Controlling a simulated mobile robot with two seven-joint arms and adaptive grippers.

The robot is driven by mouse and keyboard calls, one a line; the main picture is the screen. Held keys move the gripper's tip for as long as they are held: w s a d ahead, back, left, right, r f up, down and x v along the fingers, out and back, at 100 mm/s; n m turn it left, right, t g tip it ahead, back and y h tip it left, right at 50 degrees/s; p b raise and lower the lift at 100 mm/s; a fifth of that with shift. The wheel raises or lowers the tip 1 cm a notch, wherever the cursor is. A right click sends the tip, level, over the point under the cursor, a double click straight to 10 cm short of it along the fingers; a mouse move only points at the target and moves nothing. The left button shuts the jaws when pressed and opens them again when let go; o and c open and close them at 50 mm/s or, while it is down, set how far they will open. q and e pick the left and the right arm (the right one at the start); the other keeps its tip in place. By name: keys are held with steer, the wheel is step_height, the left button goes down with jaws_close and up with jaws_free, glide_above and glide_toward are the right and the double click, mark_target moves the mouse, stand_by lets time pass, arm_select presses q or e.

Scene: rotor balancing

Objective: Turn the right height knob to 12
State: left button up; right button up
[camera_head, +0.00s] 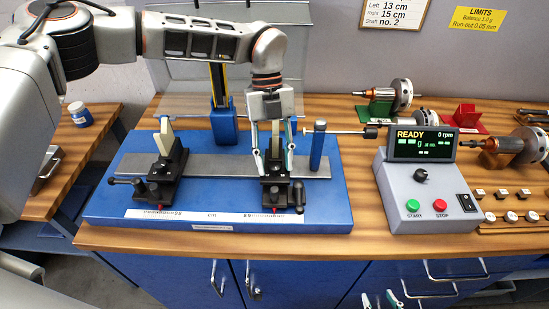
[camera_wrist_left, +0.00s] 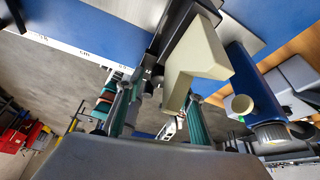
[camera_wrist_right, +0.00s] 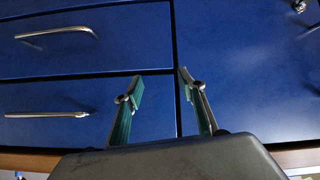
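The right pedestal (camera_head: 276,188) is black and stands on the blue balancing stand (camera_head: 335,207). A dark knob or handle (camera_head: 298,197) shows at its front right; its setting is too small to read. My left gripper (camera_head: 274,158) is open, pointing down over this pedestal, one finger on each side of its top. In the left wrist view a cream support block (camera_wrist_left: 192,62) lies just beyond the open fingers (camera_wrist_left: 158,112). I cannot tell whether they touch it. My right gripper (camera_head: 378,301) is open and empty, low before the blue drawers; it also shows in the right wrist view (camera_wrist_right: 160,88).
The left pedestal (camera_head: 165,175) carries another cream block. A blue post (camera_head: 318,145) with a rod stands just right of my left gripper. The grey control box (camera_head: 430,190) reads READY. Rotors (camera_head: 390,92) and several small weights lie at the right.

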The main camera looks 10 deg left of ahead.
arm_select(q)
jaws_close()
steer(key=shift+m, duration=0.3)
steer(key=shift+d+m+y, duration=0.15)
steer(key=shift+m+y, duration=0.85)
steer(key=shift+m, duration=1.4)
steer(key=shift+r+m, duration=0.1)
steer(key=shift+m, duration=0.2)
jaws_free()
steer(key=shift+g, duration=0.3)
